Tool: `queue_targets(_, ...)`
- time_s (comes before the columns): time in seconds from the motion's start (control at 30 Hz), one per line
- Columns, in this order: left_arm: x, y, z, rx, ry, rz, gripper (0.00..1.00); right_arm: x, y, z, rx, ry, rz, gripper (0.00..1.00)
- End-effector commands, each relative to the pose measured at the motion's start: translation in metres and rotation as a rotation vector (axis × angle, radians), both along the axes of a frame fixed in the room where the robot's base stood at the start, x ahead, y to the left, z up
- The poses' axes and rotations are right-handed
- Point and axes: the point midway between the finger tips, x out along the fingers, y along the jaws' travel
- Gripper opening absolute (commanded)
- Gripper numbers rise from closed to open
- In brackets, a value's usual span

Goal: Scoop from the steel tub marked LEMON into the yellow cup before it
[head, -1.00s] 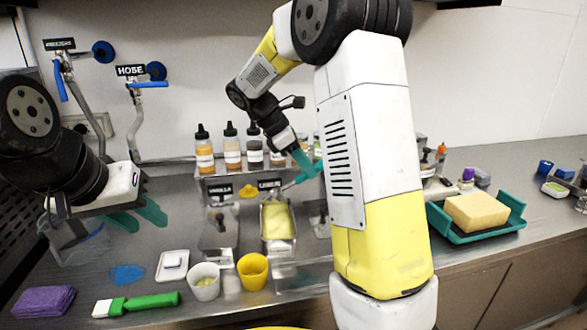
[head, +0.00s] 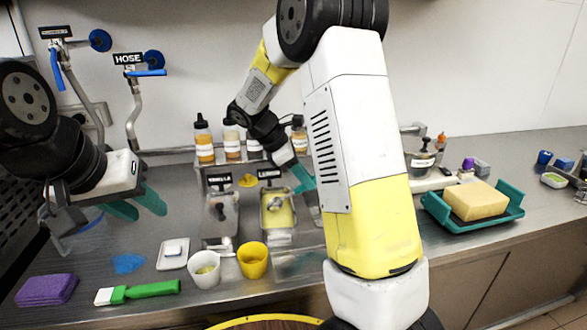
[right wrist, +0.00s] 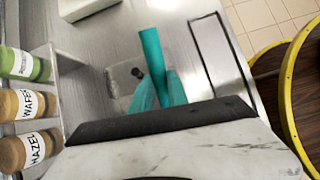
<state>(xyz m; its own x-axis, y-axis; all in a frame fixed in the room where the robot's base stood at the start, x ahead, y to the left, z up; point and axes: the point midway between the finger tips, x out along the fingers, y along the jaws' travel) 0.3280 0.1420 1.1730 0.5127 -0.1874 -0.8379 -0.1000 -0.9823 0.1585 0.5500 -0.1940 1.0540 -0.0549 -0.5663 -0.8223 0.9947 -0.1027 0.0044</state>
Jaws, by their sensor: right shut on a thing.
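The steel tub (head: 264,222) marked LEMON holds pale yellow ice cream, behind the yellow cup (head: 253,263) on the counter. The cup is upright; its contents cannot be made out.
A white cup (head: 205,270) stands left of the yellow cup. The vanilla tub (head: 219,222) is left of the lemon one. Bottles (head: 204,140) line the shelf behind. A sponge (head: 475,200) in a teal tray is at right; a green brush (head: 150,289) lies front left.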

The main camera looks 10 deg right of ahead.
Motion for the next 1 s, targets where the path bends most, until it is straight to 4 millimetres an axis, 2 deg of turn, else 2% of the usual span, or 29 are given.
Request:
queue_targets(0.17,0.0,0.0,0.0,0.0,0.0,0.0,0.36,0.001,0.007,-0.007,0.0,-0.001,0.003,0.0)
queue_targets(0.33,0.0,0.0,0.0,0.0,0.0,0.0,0.36,0.0,-0.004,-0.011,0.106,-0.014,-0.004,0.0)
queue_targets(0.87,0.0,0.0,0.0,0.0,0.0,0.0,0.36,0.0,-0.004,0.027,0.1,-0.013,0.0,0.0)
queue_targets(1.0,0.0,0.0,0.0,0.0,0.0,0.0,0.36,-0.002,-0.015,0.031,0.225,-0.03,-0.009,0.0)
